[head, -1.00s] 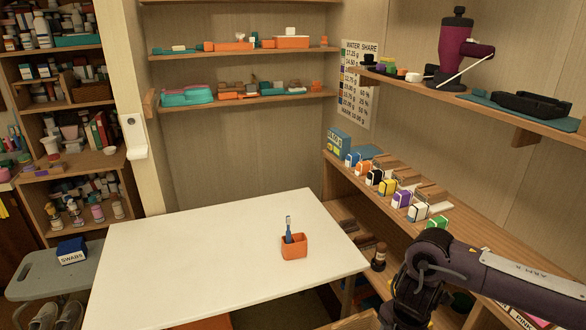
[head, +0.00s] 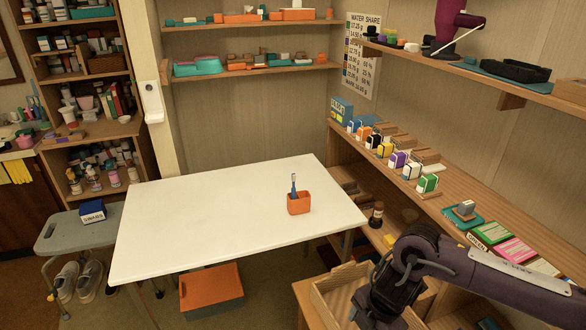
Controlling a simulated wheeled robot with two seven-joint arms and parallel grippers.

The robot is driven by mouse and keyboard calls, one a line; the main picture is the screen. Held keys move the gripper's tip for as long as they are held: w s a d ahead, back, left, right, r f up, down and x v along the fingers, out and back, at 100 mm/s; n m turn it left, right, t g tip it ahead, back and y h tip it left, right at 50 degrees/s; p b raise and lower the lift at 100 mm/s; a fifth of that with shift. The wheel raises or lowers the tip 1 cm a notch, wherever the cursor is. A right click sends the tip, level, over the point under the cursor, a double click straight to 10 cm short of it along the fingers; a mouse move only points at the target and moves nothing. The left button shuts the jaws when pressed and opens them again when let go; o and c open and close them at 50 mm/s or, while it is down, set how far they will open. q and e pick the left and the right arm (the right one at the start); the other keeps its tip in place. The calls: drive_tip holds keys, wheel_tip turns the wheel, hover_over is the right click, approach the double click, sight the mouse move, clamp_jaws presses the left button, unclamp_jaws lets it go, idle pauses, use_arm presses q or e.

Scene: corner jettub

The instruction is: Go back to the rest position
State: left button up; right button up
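My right arm comes in from the lower right and bends down in front of the right-hand shelf. Its gripper is below the frame or hidden, so I cannot see its fingers. My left arm and gripper are not in the picture. A white table (head: 220,220) stands in the middle.
A grey stool (head: 75,232) with a blue box (head: 92,211) stands at the left. An orange-lidded bin (head: 210,287) sits under the table. A wooden tray (head: 335,290) is beside my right arm. Shelves line the back and right walls.

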drive_tip(key=s+a+r+t+y, duration=0.1)
drive_tip(key=s+a+y, duration=0.1)
drive_tip(key=a, duration=0.6)
drive_tip(key=s+a+t+y, duration=0.1)
drive_tip(key=s+a+y, duration=0.1)
drive_tip(key=a, duration=0.6)
drive_tip(key=a+r+m+t+y, duration=0.2)
drive_tip(key=a+r+m+t, duration=0.25)
drive_tip(key=r, duration=0.25)
drive_tip(key=d+m+h, duration=0.4)
drive_tip(key=d+m, duration=0.7)
drive_tip(key=s+d+f+m+g+h, duration=0.2)
drive_tip(key=s+d+f+m, duration=0.1)
drive_tip(key=s+d, duration=0.3)
drive_tip(key=s+d+f+m+g+h, duration=0.1)
drive_tip(key=s+d+f+m+g, duration=0.15)
drive_tip(key=s+d, duration=0.35)
wheel_tip(320, 180, down, 30)
drive_tip(key=d, duration=0.1)
drive_tip(key=s+d+f+g, duration=0.1)
drive_tip(key=s+f, duration=0.8)
drive_tip(key=s, duration=0.1)
drive_tip(key=s+d+f+g, duration=0.1)
drive_tip(key=s+d+f, duration=0.1)
drive_tip(key=s+f, duration=0.7)
drive_tip(key=shift+s+d, duration=0.3)
drive_tip(key=shift+s, duration=0.2)
